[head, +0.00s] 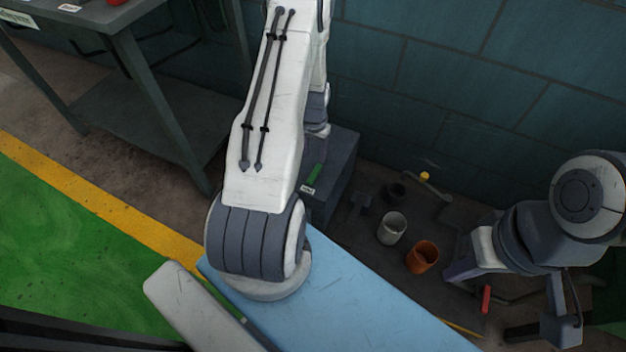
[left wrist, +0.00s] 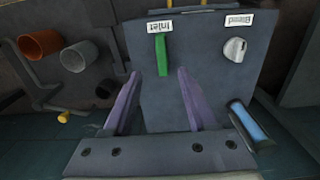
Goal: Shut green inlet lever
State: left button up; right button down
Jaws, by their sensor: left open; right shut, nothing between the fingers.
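The green inlet lever (left wrist: 161,55) is on a dark grey box face below an upside-down "Inlet" label (left wrist: 160,27) in the left wrist view. It points straight down the picture toward my gripper. The lever also shows in the head view (head: 314,173), beside my left arm. My left gripper (left wrist: 158,78) is open, with one purple finger to each side of the lever's line; I cannot tell whether either touches it. My right gripper (head: 460,272) is shut and empty, low at the right, away from the lever.
A white knob (left wrist: 234,49) under a "Bleed" label sits beside the lever. An orange cup (head: 422,257), a grey cup (head: 392,228) and a red-handled part (head: 486,299) are right of the box. A bench (head: 140,120) stands at the left, a block wall behind.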

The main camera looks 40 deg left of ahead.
aim_at(313, 175)
pick_arm(q)
notch_tip(313, 175, down, 11)
jog(key=b, duration=0.3)
jog(key=shift+s+a+r, duration=0.1)
jog(key=shift+s+a, duration=0.05)
grip_shut()
dwell(1.3)
